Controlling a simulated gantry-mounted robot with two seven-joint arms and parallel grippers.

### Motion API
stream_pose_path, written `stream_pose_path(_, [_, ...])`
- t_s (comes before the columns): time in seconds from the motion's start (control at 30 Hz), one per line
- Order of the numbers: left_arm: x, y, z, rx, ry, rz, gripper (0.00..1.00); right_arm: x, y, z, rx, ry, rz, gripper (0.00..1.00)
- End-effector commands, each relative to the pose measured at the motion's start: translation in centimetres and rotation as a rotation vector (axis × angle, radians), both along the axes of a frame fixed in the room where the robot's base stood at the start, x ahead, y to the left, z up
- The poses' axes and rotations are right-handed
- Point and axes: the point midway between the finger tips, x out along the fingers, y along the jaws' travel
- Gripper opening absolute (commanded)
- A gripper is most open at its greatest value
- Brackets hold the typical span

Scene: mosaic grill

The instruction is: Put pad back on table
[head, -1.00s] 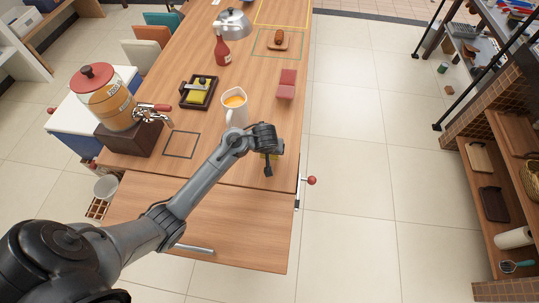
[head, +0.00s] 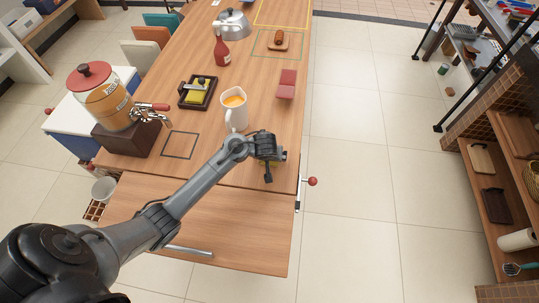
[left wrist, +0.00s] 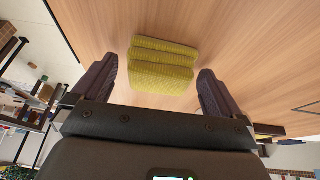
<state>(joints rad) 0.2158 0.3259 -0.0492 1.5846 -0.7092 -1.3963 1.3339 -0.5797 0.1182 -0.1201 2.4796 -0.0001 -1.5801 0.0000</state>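The pad is a ribbed yellow-green block (left wrist: 163,65), seen in the left wrist view on the wooden table (head: 235,195). It looks folded or layered. In the head view it is mostly hidden under my left gripper (head: 269,172), near the table's right edge. In the left wrist view the two dark fingers of that gripper are spread wide. The pad shows between and just beyond the fingertips, with a gap to each finger. My right gripper is in neither view.
A white pitcher of orange liquid (head: 234,108) stands just behind my left gripper. A drink dispenser (head: 104,95) is at the left. The front table is clear.

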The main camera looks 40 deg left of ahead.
Motion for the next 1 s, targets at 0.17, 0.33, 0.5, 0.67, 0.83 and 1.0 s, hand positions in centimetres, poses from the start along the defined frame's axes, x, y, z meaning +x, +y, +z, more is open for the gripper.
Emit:
stream_pose_path(0.17, [0.0, 0.0, 0.2, 0.000, -0.001, 0.000, 1.00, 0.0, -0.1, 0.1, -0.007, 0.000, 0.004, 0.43])
stream_pose_path(0.33, [-0.4, -0.3, 1.7, -0.002, -0.001, 0.000, 1.00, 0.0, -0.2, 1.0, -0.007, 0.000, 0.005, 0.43])
stream_pose_path(0.5, [-1.4, -1.0, 4.4, -0.004, -0.001, -0.001, 1.00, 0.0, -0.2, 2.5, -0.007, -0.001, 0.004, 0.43])
stream_pose_path(0.67, [-2.4, -1.5, 7.2, -0.003, -0.002, 0.002, 1.00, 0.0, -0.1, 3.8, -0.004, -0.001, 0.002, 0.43])
stream_pose_path(0.83, [-3.3, -2.1, 9.5, -0.003, -0.002, 0.001, 1.00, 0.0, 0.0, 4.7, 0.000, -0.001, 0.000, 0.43])
stream_pose_path(1.0, [-3.9, -2.4, 10.8, -0.002, 0.000, 0.001, 1.00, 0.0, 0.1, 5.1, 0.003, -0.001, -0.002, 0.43])
